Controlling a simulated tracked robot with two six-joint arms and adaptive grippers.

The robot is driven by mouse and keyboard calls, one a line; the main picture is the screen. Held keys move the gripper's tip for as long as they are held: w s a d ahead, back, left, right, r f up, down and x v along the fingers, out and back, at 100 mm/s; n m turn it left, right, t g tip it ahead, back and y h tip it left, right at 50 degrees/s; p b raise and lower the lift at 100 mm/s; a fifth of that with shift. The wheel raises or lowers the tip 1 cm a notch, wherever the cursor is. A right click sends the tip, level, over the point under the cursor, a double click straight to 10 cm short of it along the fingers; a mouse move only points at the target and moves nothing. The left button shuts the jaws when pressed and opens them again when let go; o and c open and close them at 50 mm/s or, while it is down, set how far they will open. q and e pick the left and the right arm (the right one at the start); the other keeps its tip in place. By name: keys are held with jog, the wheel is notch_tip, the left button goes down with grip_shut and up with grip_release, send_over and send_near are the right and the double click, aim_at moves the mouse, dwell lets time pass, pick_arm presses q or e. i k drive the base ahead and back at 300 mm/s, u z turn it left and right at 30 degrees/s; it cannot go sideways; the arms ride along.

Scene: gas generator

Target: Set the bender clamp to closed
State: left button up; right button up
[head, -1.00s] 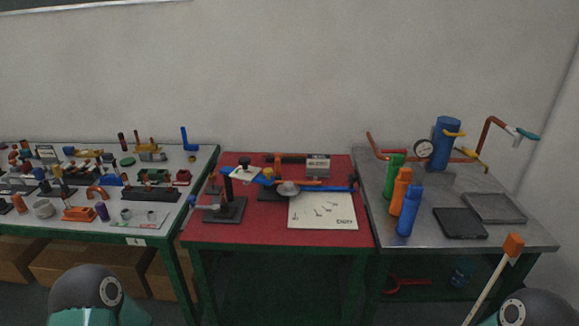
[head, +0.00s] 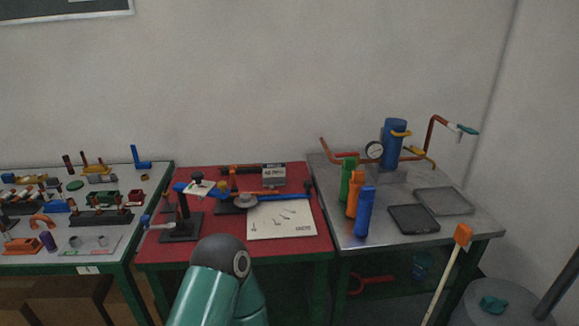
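The bender (head: 246,200) is on the red table, with a grey round disc, a long blue bar running right and orange parts. A black stand (head: 182,226) with an upright post and a grey lever is at its left, with a small white plate (head: 198,187) near the post top. The bender clamp is too small to single out, so I cannot tell whether it is open or closed. A teal arm link of mine with a dark round joint rises in front of the red table. Neither gripper is in view.
A white sheet with drawn marks (head: 281,220) lies on the red table (head: 155,258). A metal table (head: 330,208) at right holds green, orange and blue bottles, a gauge, pipes and trays. A cluttered white table (head: 120,195) is at left. An orange-tipped stick (head: 462,234) stands at front right.

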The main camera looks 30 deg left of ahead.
aim_at(233, 168)
jog(key=z, duration=0.4)
jog(key=k, duration=1.45)
jog(key=u, duration=1.2)
jog(key=i, duration=1)
jog(key=z, duration=0.1)
